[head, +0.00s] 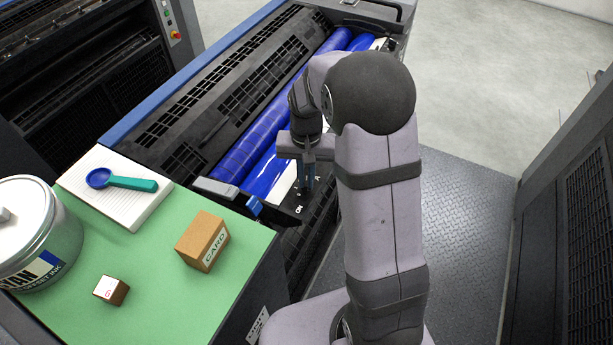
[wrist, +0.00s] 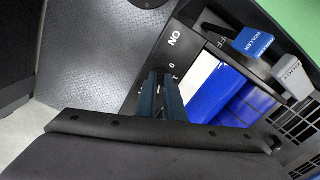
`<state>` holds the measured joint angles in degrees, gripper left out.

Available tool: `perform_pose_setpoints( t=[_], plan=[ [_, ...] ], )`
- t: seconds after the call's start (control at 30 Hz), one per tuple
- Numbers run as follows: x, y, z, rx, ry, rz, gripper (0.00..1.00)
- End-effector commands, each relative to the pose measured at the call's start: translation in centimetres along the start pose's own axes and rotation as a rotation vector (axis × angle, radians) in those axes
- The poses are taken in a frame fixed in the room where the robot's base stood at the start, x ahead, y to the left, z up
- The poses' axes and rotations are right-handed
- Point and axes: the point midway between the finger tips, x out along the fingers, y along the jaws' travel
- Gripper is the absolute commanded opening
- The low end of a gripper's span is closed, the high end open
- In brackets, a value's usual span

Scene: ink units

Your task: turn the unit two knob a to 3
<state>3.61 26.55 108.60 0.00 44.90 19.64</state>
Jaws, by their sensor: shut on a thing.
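My gripper (head: 306,184) points down at the black end panel (head: 285,212) of the ink unit, beside the blue rollers. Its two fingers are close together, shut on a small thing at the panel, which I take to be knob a. The fingers also show in the wrist view (wrist: 161,80), over the panel (wrist: 188,62) with its white dial marks; a "0" shows just past the tips. The knob itself is hidden by the fingers, so its pointer and setting cannot be read.
A blue lever (wrist: 253,41) and a grey lever (wrist: 291,79) stand beside the panel. Blue rollers (head: 245,150) run behind my gripper. A green-topped bench (head: 150,255) at left holds an ink tin (head: 45,245), a card box (head: 203,240), a small brown cube (head: 111,290) and a spoon (head: 125,182) on a pad.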

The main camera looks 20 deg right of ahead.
Motion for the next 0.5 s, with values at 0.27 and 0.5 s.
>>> perform_pose_setpoints(
  t=[0.27, 0.5],
  plan=[
    [-0.11, -0.09, -0.13, 0.106, 0.004, -0.001, 0.0],
    [-0.11, -0.1, -0.16, 0.129, 0.005, -0.002, 0.0]
  ],
)
